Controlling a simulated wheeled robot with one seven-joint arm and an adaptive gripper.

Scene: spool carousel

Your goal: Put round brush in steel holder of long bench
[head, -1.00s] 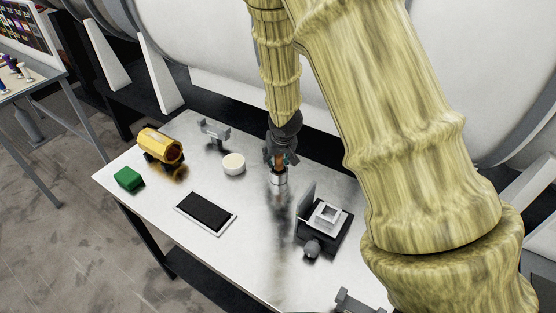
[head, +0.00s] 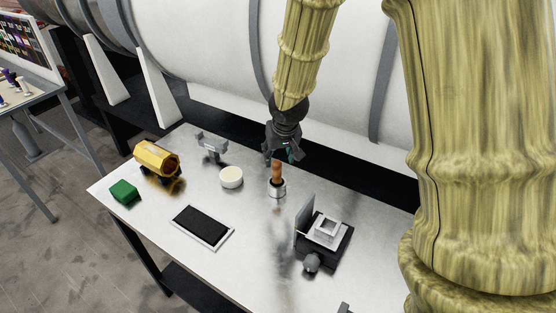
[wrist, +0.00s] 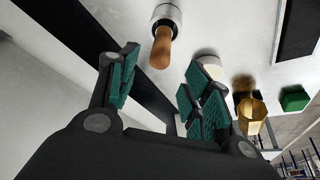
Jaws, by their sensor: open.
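The round brush (head: 277,170) stands upright in the steel holder (head: 277,188) on the long bench (head: 190,198). Only its orange-brown handle shows above the rim; the rest is hidden inside. In the wrist view the brush handle (wrist: 162,46) sticks out of the shiny steel holder (wrist: 168,15). My gripper (head: 282,152) is open and empty, just above and behind the handle in the head view. In the wrist view its green-padded fingers (wrist: 158,92) are apart from each other and clear of the handle.
On the bench are a white round puck (head: 231,177), a yellow cylinder (head: 156,158), a green block (head: 124,191), a framed dark pad (head: 203,227), a grey bracket (head: 212,147) and a black-and-grey fixture (head: 325,240). A large white drum (head: 210,55) stands behind.

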